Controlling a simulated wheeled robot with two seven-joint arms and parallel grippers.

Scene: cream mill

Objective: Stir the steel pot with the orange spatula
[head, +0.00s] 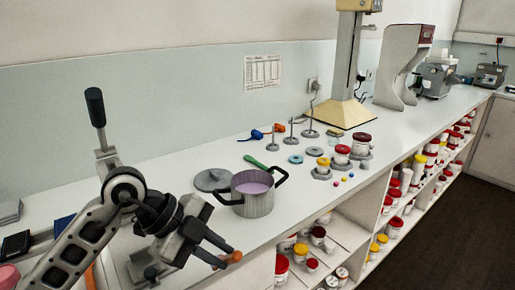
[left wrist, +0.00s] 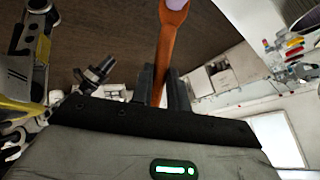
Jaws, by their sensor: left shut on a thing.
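The steel pot (head: 255,203) stands upright on the white counter, with two black handles and pale purple contents. My left gripper (head: 217,250) is in front of the pot and to its lower left, apart from it, near the counter's front edge. It is shut on the orange spatula, whose orange end (head: 234,257) shows at the fingertips. In the left wrist view the spatula (left wrist: 172,40) rises from between the fingers (left wrist: 162,88), with a pale purple tip at the top edge. The rest of it is hidden. My right gripper is out of view.
A grey lid (head: 212,180) lies left of the pot, and a green-handled tool (head: 255,162) lies behind it. Lidded jars (head: 341,154), small weights and stands are to the right. A tall cream machine (head: 344,112) stands behind. Shelves of jars are under the counter (head: 175,160).

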